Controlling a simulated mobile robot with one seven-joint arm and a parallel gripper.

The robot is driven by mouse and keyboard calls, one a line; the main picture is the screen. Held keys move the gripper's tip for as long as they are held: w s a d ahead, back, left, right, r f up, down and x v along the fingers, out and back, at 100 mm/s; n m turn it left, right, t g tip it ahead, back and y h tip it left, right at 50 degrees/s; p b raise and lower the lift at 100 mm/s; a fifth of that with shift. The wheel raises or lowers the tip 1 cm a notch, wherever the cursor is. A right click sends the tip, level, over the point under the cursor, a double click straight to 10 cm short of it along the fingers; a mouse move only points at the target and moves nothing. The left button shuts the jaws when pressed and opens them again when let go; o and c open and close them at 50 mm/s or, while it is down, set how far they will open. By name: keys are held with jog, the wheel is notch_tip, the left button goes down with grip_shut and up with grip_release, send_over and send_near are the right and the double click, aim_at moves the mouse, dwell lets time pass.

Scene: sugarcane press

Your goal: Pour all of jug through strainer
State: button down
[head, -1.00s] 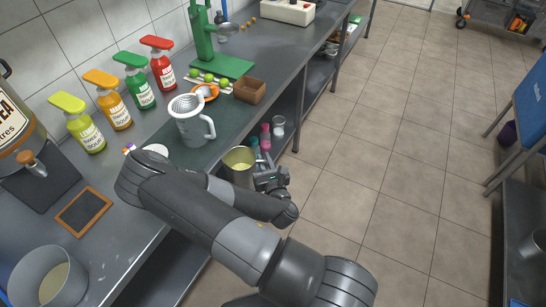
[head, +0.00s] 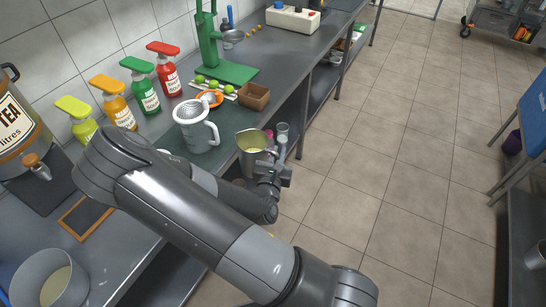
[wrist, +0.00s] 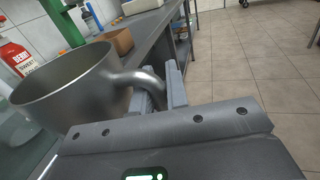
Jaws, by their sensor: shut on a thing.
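A metal jug (head: 252,158) with pale yellow liquid in it is held upright beyond the counter's front edge. My gripper (head: 271,176) is shut on the jug's handle; in the wrist view the jug (wrist: 70,88) fills the left and its curved handle (wrist: 140,80) runs between my fingers (wrist: 160,92). A strainer (head: 190,109) with a mesh bowl sits on top of a light grey pitcher (head: 201,136) on the counter. The pitcher stands just left of the jug, apart from it. The liquid is hidden in the wrist view.
Sauce bottles (head: 143,88) line the wall. A green press (head: 228,70), limes (head: 214,84) and a brown box (head: 254,96) stand behind the pitcher. A large pot (head: 48,280) and a small blackboard (head: 84,217) are at front left. Open floor lies right.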

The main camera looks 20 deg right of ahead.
jog(key=s+a+r+m+g+h, duration=0.2)
jog(key=a+r+m+g+h, duration=0.25)
jog(key=a+r, duration=0.45)
jog(key=s+a+r+m+g+h, duration=0.25)
jog(key=a+r+g, duration=0.25)
jog(key=a+r, duration=0.4)
jog(key=w+a+r+n+g, duration=0.1)
jog(key=w+r+n, duration=0.4)
jog(key=w+n, duration=0.2)
jog(key=shift+a+r+n, duration=0.15)
jog(key=shift+r+n, duration=0.05)
jog(key=shift+n, duration=0.5)
jog(key=shift+w, duration=0.1)
